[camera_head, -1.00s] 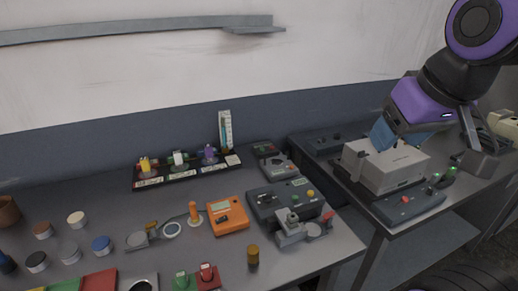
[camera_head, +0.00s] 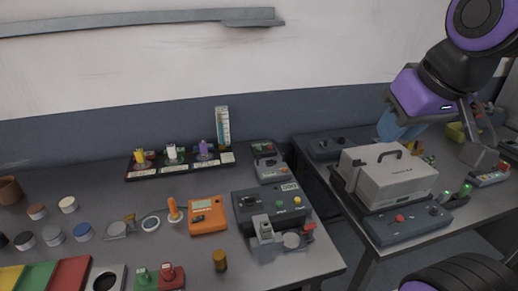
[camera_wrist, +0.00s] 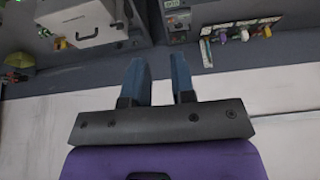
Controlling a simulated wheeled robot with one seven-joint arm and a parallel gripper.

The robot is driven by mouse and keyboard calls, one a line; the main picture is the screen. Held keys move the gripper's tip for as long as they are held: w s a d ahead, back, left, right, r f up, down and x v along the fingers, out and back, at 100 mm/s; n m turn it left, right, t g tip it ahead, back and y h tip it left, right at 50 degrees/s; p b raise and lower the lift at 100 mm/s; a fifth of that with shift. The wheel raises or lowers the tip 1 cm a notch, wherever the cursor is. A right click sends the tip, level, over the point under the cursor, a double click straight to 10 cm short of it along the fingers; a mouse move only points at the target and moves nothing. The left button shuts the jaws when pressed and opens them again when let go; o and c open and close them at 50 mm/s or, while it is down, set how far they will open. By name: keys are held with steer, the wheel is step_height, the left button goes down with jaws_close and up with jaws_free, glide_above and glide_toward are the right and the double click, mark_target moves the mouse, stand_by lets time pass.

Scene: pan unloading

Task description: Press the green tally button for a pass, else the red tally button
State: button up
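A small green block (camera_head: 145,277) with a raised top and a small red block (camera_head: 171,276) with a raised top stand side by side at the near edge of the left table. They look like the tally buttons. My gripper (camera_head: 399,128) is high at the right, above and behind a pale grey lidded box machine (camera_head: 388,177), far from both blocks. In the wrist view its two blue fingers (camera_wrist: 158,82) are apart with nothing between them. The machine has a dark top handle, and its lid looks down. Green lights (camera_head: 455,193) show beside it.
The left table holds a grey tester (camera_head: 270,205) with coloured knobs, an orange meter (camera_head: 207,216), a brass cylinder (camera_head: 220,261), several round tubs and a black rack (camera_head: 180,163). A gap separates the two tables. A wall shelf (camera_head: 150,24) runs above.

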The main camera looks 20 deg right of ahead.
jaws_close()
stand_by(1.4)
